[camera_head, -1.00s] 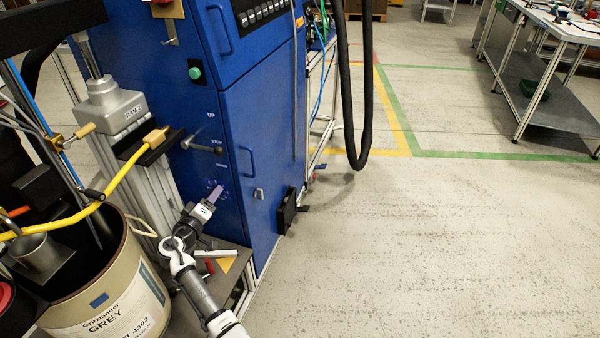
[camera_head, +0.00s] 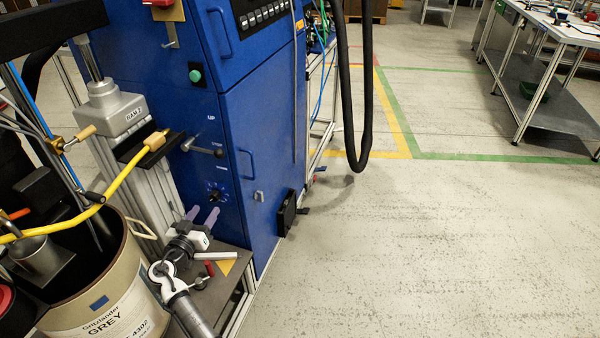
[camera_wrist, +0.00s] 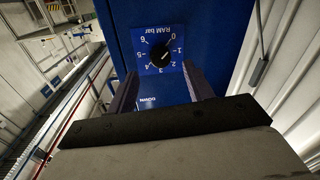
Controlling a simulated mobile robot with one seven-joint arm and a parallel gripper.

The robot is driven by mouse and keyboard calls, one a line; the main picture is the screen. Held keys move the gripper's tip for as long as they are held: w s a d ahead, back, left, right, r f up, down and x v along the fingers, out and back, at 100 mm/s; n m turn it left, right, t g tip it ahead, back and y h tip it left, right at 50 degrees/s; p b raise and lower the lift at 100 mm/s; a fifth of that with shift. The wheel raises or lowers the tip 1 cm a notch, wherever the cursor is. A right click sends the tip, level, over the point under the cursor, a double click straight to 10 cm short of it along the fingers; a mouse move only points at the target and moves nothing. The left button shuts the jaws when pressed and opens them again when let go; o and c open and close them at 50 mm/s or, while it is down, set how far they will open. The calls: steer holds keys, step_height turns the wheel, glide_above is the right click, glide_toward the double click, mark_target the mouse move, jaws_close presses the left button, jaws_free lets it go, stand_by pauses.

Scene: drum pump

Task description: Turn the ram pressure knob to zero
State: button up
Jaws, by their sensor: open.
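The ram pressure knob (camera_head: 214,196) is a small black knob on the blue cabinet front, below the lever. In the wrist view the knob (camera_wrist: 161,56) sits on a blue dial marked "RAM bar" with numbers 0 to 6, seen upside down. A pale mark on the knob is small; I cannot surely tell which number it points to. My gripper (camera_head: 204,213) is open and empty, in front of the knob and apart from it. In the wrist view its two dark fingers (camera_wrist: 160,90) reach toward the panel, with the dial between and beyond their tips.
A lever (camera_head: 203,149) sticks out above the knob. A grey shelf (camera_head: 232,262) with small tools lies below my gripper. An open drum (camera_head: 110,300) and a yellow hose (camera_head: 125,172) stand to the left. The floor (camera_head: 400,240) at right is clear.

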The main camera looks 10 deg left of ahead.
steer(key=s+b, duration=0.1)
steer(key=s, duration=0.8)
steer(key=w+d+r+m+g+h, duration=0.1)
steer(key=w+d+r+m+g, duration=0.3)
steer(key=w+d, duration=0.9)
steer(key=w+d+r+n+t+y, duration=0.1)
steer(key=w+d+r+n, duration=0.1)
steer(key=d+r, duration=0.8)
steer(key=d, duration=0.3)
steer(key=shift+w+d+r, duration=0.3)
steer(key=shift+d+r, duration=0.1)
